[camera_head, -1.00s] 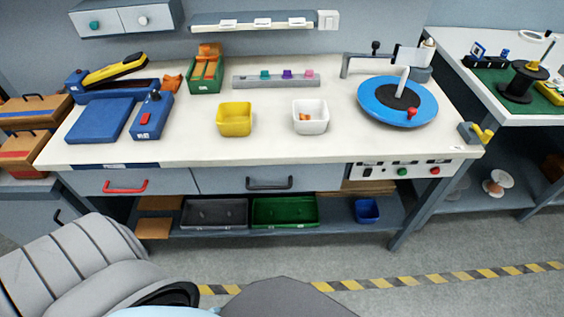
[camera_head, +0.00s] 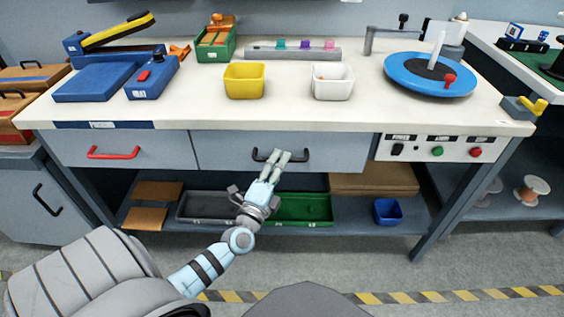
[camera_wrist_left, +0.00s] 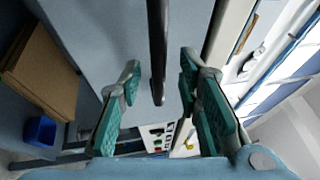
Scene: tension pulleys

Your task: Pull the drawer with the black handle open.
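The drawer with the black handle (camera_head: 220,150) is the grey front under the middle of the workbench, and it looks closed. Its black bar handle (camera_head: 300,155) is partly hidden by my left gripper (camera_head: 278,156), which reaches up from below. In the left wrist view, the handle (camera_wrist_left: 157,60) runs down between the two green-padded fingers of the gripper (camera_wrist_left: 158,100). The fingers are open and apart, with visible gaps to the handle on both sides. My right gripper is not in view.
A drawer with a red handle (camera_head: 113,153) is to the left, and a switch panel (camera_head: 436,148) to the right. A shelf below holds a grey tray (camera_head: 190,207), a green tray (camera_head: 315,209) and a blue bin (camera_head: 387,210). The worktop (camera_head: 200,112) carries several bins and tools.

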